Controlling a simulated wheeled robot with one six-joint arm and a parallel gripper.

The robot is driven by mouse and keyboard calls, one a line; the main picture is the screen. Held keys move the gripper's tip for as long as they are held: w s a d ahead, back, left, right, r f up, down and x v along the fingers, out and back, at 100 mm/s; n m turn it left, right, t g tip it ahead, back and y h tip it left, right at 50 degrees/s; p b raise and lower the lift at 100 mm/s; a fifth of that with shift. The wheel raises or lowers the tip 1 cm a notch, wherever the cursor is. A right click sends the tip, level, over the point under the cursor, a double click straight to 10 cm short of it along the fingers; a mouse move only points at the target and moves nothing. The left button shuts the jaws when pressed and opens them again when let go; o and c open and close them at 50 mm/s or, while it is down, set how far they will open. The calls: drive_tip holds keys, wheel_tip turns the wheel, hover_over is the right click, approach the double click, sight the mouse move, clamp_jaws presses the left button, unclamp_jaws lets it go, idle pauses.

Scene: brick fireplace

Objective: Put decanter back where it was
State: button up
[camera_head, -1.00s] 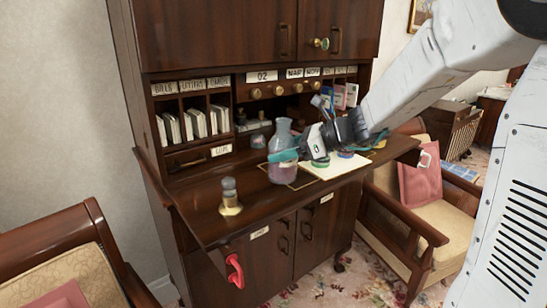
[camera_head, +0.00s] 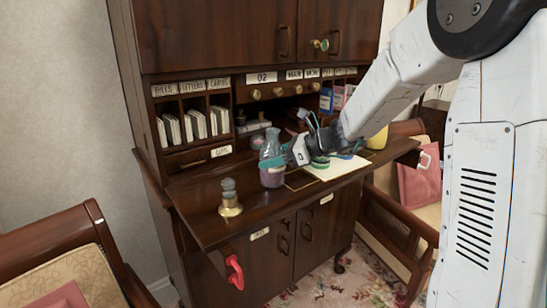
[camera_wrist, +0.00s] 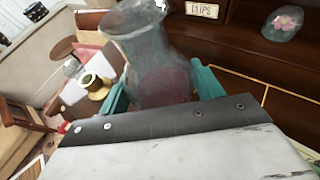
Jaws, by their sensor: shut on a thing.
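The decanter (camera_head: 272,175) is clear glass with a flared neck and purple liquid low inside. It is upright over the fold-down desk (camera_head: 205,190), left of the cream paper. My gripper (camera_head: 283,158) reaches it from the right, its teal fingers shut around the body. In the wrist view the decanter (camera_wrist: 150,60) stands between the teal fingers, its lower part hidden by my gripper. I cannot tell whether its base touches the desk. A thin gold outline (camera_wrist: 265,88) on the desk shows beside the decanter in the wrist view.
A brass-based item with a dark glass top (camera_head: 230,200) stands at the desk's front left. Cream paper (camera_head: 335,168) with small round items lies right of the decanter. A glass paperweight (camera_wrist: 283,22) lies behind.

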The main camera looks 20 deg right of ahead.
drive_tip(key=o, duration=1.5)
drive_tip(key=shift+f, duration=0.15)
